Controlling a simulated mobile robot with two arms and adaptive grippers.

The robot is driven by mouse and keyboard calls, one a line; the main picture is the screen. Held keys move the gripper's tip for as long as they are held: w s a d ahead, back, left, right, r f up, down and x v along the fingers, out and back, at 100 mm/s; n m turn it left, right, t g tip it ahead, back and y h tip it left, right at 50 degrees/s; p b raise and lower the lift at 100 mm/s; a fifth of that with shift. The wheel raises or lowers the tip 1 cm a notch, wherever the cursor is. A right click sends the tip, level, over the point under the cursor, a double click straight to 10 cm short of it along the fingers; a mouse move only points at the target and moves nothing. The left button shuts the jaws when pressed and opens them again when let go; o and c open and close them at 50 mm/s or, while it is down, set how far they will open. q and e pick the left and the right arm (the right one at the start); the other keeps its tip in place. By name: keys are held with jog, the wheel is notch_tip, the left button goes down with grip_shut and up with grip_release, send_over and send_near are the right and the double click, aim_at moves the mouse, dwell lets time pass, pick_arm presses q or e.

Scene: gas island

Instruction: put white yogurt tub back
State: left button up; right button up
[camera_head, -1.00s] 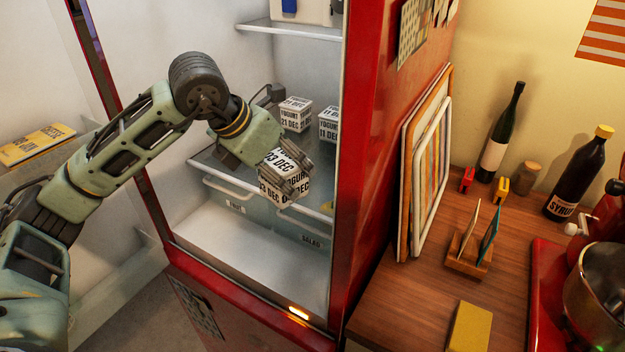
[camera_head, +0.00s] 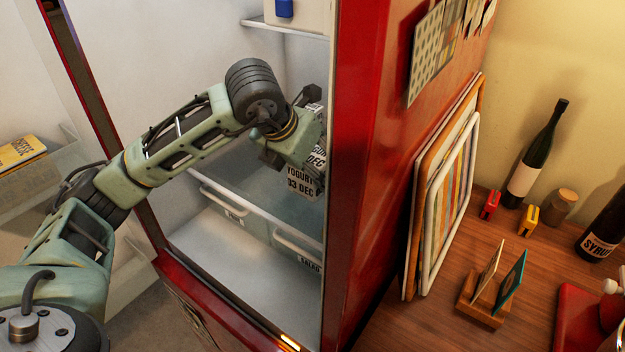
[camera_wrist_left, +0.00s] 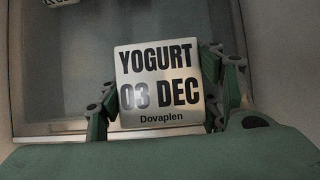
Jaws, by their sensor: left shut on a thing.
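The white yogurt tub labelled "03 DEC" (camera_head: 300,184) is in my left gripper (camera_head: 305,167), inside the open fridge above the glass shelf (camera_head: 262,212). In the left wrist view the tub (camera_wrist_left: 160,84) sits between the two fingers of the gripper (camera_wrist_left: 162,98), its label facing the camera. Another white yogurt tub (camera_head: 318,152) stands behind the gripper, partly hidden by it and the fridge edge. A tub corner (camera_wrist_left: 60,2) also shows at the top of the wrist view. I cannot tell whether the held tub touches the shelf. My right gripper is out of view.
The red fridge side wall (camera_head: 365,180) stands close to the right of the gripper. An upper shelf (camera_head: 285,28) is above, and drawers (camera_head: 235,210) are below the glass shelf. The open door, with a yellow packet (camera_head: 20,150), is at left. A wooden counter (camera_head: 400,320) is at right.

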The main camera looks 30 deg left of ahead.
pick_arm(q)
jog(key=f, duration=0.3)
jog(key=shift+w+f+p, duration=0.1)
jog(key=shift+w+p, duration=0.1)
jog(key=shift+p, duration=0.2)
jog(key=shift+f, duration=0.8)
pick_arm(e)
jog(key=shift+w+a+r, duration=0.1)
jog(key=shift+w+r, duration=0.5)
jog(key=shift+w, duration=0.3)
pick_arm(q)
jog(key=o, duration=1.2)
jog(key=shift+f, duration=0.1)
jog(key=o, duration=0.3)
jog(key=shift+o, duration=0.2)
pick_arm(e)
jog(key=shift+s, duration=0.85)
